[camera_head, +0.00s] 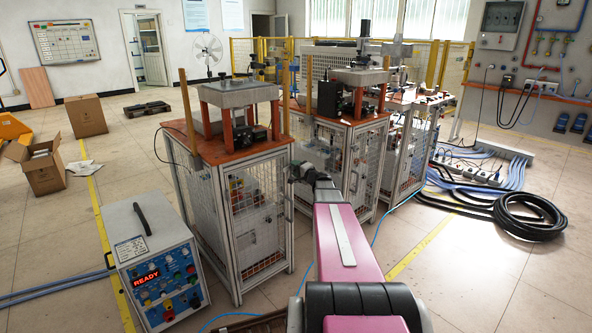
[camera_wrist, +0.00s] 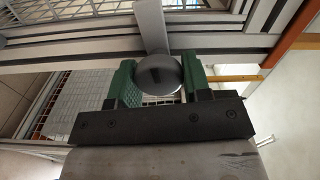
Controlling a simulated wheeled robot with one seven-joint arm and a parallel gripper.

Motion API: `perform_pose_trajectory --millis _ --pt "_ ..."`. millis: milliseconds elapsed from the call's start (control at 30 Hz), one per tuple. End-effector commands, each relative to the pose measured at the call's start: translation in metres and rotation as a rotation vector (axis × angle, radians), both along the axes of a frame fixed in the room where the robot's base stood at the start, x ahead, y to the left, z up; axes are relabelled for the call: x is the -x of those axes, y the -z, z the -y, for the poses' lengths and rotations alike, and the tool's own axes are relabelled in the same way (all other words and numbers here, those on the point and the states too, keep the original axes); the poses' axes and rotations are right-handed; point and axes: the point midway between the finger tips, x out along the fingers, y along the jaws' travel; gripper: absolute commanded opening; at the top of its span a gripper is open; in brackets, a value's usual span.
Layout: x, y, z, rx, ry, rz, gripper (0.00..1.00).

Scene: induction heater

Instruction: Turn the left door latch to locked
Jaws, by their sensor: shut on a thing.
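The door latch (camera_wrist: 157,74) shows in the wrist view as a round grey metal knob with a flat bar behind it, on the cabinet's aluminium frame. My gripper (camera_wrist: 156,84) has its green fingers on both sides of the knob and is shut on it. In the head view my gripper (camera_head: 297,172) is at the front right corner of the left mesh-sided cabinet (camera_head: 236,190), at the end of my pink arm. The latch is too small and covered there to make out, and I cannot tell whether it is locked.
A second caged cabinet (camera_head: 343,170) stands close on the right of the first. A control box (camera_head: 155,265) with a lit "READY" display stands on the floor at front left. Black coiled hoses (camera_head: 528,215) lie on the right floor. Cardboard boxes (camera_head: 87,115) stand at left.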

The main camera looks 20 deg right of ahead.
Motion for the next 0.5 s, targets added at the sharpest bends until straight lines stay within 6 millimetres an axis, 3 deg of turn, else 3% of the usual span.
perform_pose_trajectory --millis 500 --pt "0.0004 0.0013 0.0001 -0.141 0.0 -0.052 0.21"
